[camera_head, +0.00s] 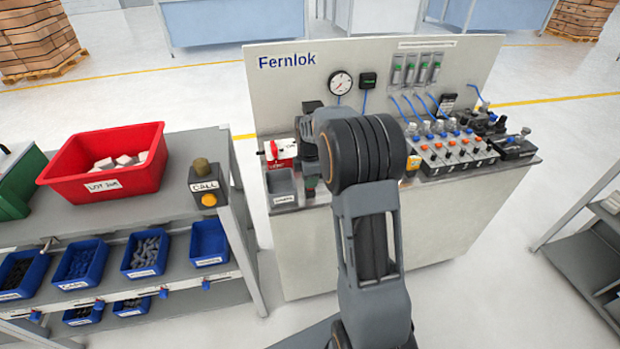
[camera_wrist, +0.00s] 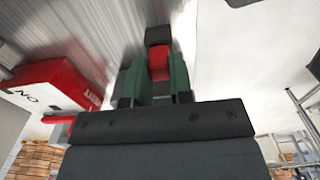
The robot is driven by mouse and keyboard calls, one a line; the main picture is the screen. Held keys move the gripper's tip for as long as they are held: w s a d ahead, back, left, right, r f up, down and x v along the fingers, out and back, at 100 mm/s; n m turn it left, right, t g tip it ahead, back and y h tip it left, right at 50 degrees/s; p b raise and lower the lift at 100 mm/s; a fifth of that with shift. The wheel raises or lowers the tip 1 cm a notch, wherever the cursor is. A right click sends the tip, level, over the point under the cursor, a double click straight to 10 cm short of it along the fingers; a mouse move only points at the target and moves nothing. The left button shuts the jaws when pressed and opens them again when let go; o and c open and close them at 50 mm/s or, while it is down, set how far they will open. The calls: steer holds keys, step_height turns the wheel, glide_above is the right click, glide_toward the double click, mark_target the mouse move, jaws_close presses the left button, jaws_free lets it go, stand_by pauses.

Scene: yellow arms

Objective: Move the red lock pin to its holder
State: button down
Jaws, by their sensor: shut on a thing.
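The red lock pin (camera_wrist: 159,62) shows as a red block between the green finger pads of my gripper (camera_wrist: 157,80) in the wrist view. The gripper is shut on it. A black part (camera_wrist: 158,35) shows just beyond the red block; I cannot tell whether they touch. In the head view my gripper (camera_head: 310,183) points down at the left end of the bench, right of the red and white box, and my arm hides much of this area. The pin cannot be made out there. I cannot tell which part is the holder.
The red and white box (camera_head: 281,153) stands close left of the gripper; it also shows in the wrist view (camera_wrist: 55,85). A grey bin (camera_head: 283,190) sits in front of it. A row of valves (camera_head: 455,150) stands right. A shelf with a call button (camera_head: 208,199) is left.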

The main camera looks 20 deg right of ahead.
steer(key=c, duration=0.9)
jaws_free()
steer(key=shift+r, duration=0.15)
step_height(320, 180, up, 9)
steer(key=p, duration=0.7)
